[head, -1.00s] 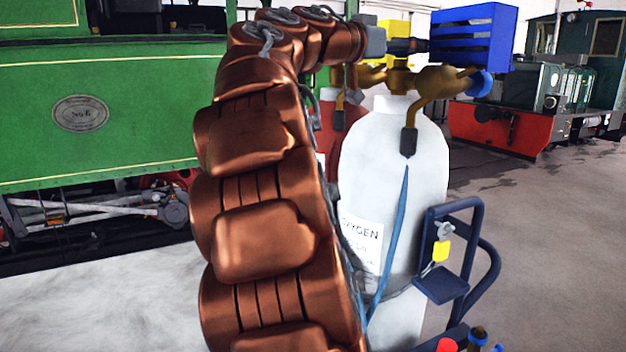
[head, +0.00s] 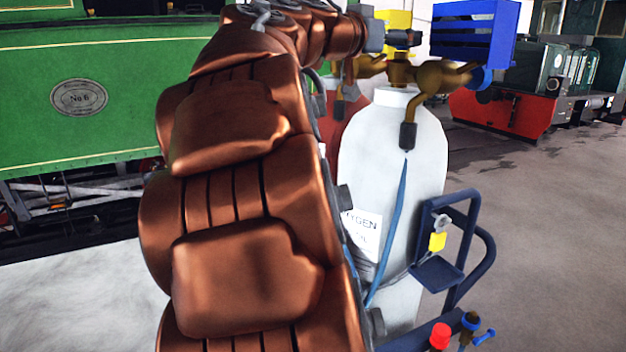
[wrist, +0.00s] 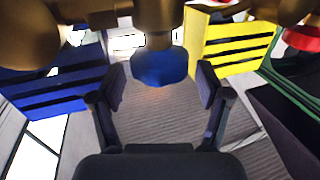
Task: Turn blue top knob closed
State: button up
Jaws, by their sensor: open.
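In the wrist view a blue knob (wrist: 160,67) on a brass stem lies between the two spread fingers of my gripper (wrist: 162,88). Gaps show on both sides of the knob, so neither finger appears to touch it. In the head view my gripper (head: 403,40) is above the white oxygen cylinder (head: 408,160), at its brass valve (head: 401,72); the knob between the fingers cannot be made out there. Another blue knob (head: 482,78) shows on the brass regulator (head: 445,78) to the right.
A blue slatted box (head: 473,33) and a yellow one (head: 395,20) are close to the gripper. A red cylinder (head: 343,120) stands behind my arm. A dark blue trolley frame (head: 468,235) and torch knobs (head: 440,336) are at lower right. Floor is clear at right.

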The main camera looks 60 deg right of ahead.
jog(key=w+a+f+n+t+y, duration=0.1)
jog(key=a+f, duration=0.1)
jog(key=f, duration=0.2)
jog(key=w+a+f+n+t+y, duration=0.1)
jog(key=w+a+f, duration=0.1)
jog(key=a+f, duration=0.1)
jog(key=w+a+f+n+y, duration=0.1)
jog(key=a+f+n, duration=0.1)
jog(key=f, duration=0.2)
jog(key=shift+w+a+f+t, duration=0.15)
jog(key=shift+w+f+t, duration=0.25)
jog(key=w+a+f+n+t+y, duration=0.1)
jog(key=w+a+f+n+y, duration=0.2)
jog(key=a+f, duration=0.4)
notch_tip(320, 180, down, 6)
jog(key=shift+r+n+t+y+p, duration=0.2)
jog(key=shift+n+t+y+p, duration=0.15)
jog(key=shift+n+y, duration=0.3)
jog(key=shift+a, duration=0.1)
